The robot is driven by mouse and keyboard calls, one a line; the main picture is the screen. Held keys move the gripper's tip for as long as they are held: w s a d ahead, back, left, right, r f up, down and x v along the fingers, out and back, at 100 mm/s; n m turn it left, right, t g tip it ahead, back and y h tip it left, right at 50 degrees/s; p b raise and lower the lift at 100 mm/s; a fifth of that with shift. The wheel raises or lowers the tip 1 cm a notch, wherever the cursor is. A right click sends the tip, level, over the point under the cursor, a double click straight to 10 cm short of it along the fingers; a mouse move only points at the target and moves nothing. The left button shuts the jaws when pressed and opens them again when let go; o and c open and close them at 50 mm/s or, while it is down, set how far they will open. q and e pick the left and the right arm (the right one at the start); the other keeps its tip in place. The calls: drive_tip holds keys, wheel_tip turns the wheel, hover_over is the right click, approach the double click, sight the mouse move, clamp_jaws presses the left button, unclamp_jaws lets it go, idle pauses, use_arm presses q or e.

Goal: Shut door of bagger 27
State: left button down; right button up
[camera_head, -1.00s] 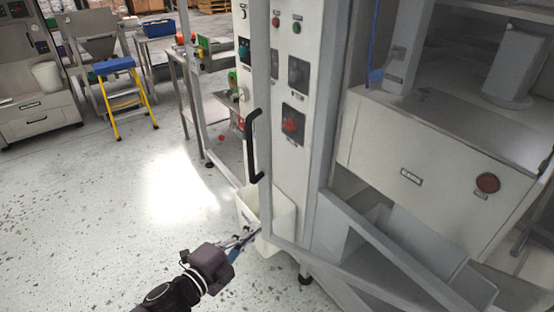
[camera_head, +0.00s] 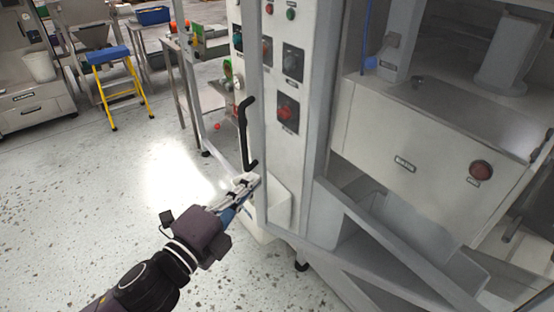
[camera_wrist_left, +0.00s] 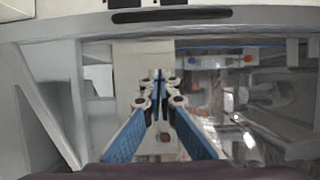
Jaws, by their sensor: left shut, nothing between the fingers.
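The bagger door is a grey frame (camera_head: 257,100) that stands open, swung out from the machine (camera_head: 410,125). A long black bar handle (camera_head: 244,130) is on its free edge. My left gripper (camera_head: 252,180) is shut and empty. In the head view its fingertips are just below the handle's lower end, close to the door's edge; whether they touch it I cannot tell. In the left wrist view the closed fingers (camera_wrist_left: 160,78) point ahead, and the handle (camera_wrist_left: 170,15) lies across the top of the picture, apart from them. My right gripper is not in view.
A control panel (camera_head: 292,75) with knobs and buttons stands behind the door. A steel table (camera_head: 215,95) and a yellow step stool (camera_head: 118,85) stand further back. The speckled floor at left is clear.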

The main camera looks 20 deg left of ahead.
sight(284, 149)
use_arm(q)
drive_tip(key=p+x, duration=0.2)
drive_tip(key=x, duration=0.7)
drive_tip(key=shift+w+r+p, duration=0.15)
drive_tip(key=shift+p, duration=0.25)
drive_tip(key=shift+w+d, duration=0.2)
drive_tip(key=shift+w, duration=0.45)
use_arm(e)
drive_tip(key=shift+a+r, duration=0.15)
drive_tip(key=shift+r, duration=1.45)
